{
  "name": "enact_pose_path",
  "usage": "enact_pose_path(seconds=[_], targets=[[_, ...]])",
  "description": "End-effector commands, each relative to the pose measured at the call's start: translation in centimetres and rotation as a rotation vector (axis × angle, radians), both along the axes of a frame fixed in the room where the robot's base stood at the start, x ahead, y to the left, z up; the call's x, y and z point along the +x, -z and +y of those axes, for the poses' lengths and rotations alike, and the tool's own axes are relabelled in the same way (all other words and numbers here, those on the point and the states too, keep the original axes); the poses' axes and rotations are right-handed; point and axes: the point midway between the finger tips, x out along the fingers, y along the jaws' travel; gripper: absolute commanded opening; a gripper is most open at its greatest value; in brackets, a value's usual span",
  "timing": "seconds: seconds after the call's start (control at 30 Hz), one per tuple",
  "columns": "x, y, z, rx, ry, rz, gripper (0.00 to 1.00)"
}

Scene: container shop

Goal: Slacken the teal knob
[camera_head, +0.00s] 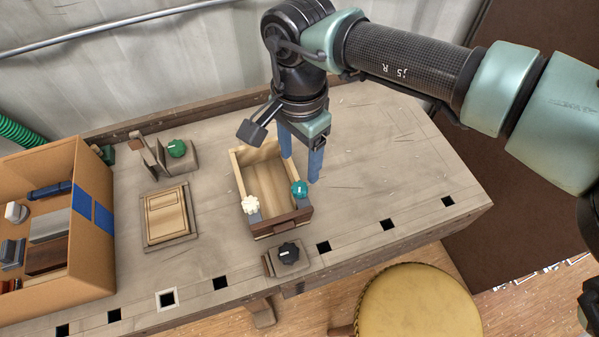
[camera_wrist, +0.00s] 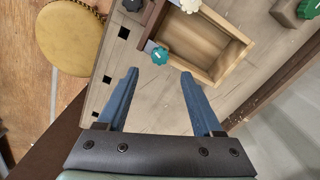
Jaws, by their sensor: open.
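The teal knob (camera_head: 299,188) sits on the right front corner of an open wooden drawer box (camera_head: 238,175) on the workbench. In the wrist view the teal knob (camera_wrist: 160,56) shows just beyond the fingertips, roughly centred between them. My gripper (camera_head: 300,168) is open, with two blue fingers pointing down by the box's right side, behind the knob in the head view. Nothing is between the fingers of my gripper (camera_wrist: 159,73), and they look apart from the knob. How far they are above the bench is hard to tell.
A white knob (camera_head: 250,204) is on the box's left front corner. A black knob (camera_head: 289,253) is at the bench's front edge. A green knob (camera_head: 176,148) is farther left. A cardboard box (camera_head: 92,250) stands left, a yellow stool (camera_head: 415,305) in front. The bench's right side is clear.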

Motion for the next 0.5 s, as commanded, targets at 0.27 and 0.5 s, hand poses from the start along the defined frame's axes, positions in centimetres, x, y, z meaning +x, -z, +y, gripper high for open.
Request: enact_pose_path(seconds=[0.27, 0.5], targets=[[0.0, -4.1, 0.0, 0.0, 0.0, 0.0, 0.68], [0.0, -4.7, 0.0, 0.0, 0.0, 0.001, 0.68]])
